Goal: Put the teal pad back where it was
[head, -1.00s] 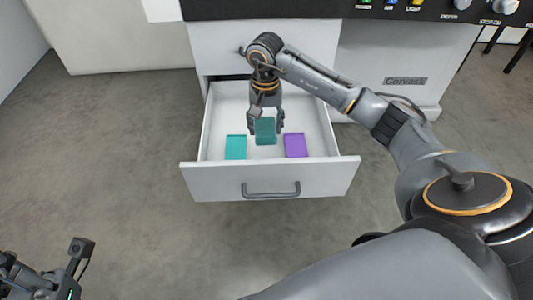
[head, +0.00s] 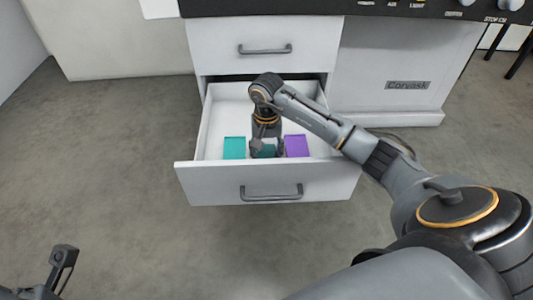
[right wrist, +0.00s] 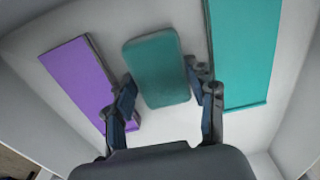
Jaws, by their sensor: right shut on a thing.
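The teal pad (head: 267,152) is a dark teal block with rounded corners. My right gripper (head: 267,147) is shut on it, low inside the open drawer (head: 328,172). In the right wrist view the pad (right wrist: 157,68) sits between the two fingers of the gripper (right wrist: 160,78). A bright turquoise flat rectangle (head: 234,148) lies to its left in the head view, and a purple one (head: 297,146) to its right. The pad is over the white floor between them. I cannot tell whether it touches the floor. Part of my left arm shows at the bottom left; its jaws cannot be made out.
The drawer's front wall with its grey handle (head: 270,191) stands close in front of my gripper. A closed drawer (head: 265,40) is above, behind my arm. The white cabinet (head: 395,60) stands to the right. The floor to the left is clear.

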